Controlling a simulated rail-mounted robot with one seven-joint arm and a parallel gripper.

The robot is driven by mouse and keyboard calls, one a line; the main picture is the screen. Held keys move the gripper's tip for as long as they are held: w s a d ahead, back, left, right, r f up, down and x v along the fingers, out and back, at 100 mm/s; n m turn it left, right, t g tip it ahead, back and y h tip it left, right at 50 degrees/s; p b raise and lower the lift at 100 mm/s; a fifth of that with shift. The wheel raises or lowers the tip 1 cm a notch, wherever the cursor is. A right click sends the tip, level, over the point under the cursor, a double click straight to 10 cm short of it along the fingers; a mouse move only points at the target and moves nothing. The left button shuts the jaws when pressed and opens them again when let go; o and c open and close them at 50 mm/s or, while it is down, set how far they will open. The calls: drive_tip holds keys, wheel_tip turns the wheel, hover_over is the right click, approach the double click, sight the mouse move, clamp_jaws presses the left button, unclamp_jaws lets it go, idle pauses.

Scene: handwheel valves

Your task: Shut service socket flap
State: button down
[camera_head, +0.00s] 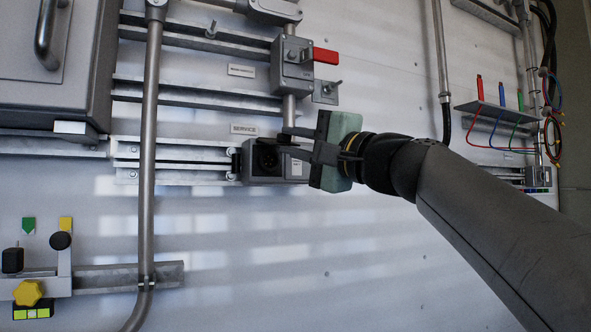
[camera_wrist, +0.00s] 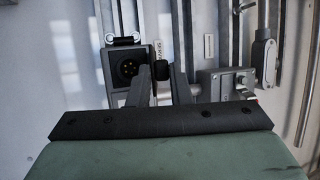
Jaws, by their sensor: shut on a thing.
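The service socket (camera_head: 267,158) is a grey box on the wall below a "SERVICE" label, and its round dark mouth is uncovered. In the wrist view, the socket (camera_wrist: 128,68) shows yellow pins. My gripper (camera_head: 288,142) is in front of the socket's upper right. Its fingers (camera_wrist: 161,82) are shut on a small dark piece (camera_wrist: 161,69) beside the socket mouth. I cannot tell whether this piece is part of the flap.
A grey box with a red lever (camera_head: 325,56) is above the socket. A vertical pipe (camera_head: 150,150) runs to the left. A fixture with a yellow knob (camera_head: 28,293) is at lower left. A shelf with coloured items (camera_head: 493,108) is at right. The wall below the socket is clear.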

drive_tip(key=shift+f+b, duration=0.15)
drive_tip(key=shift+b, duration=0.4)
drive_tip(key=c, duration=1.4)
unclamp_jaws()
drive_tip(key=shift+w, duration=0.1)
drive_tip(key=v, duration=0.7)
drive_tip(key=shift+f, duration=0.3)
drive_tip(key=shift+d, duration=0.15)
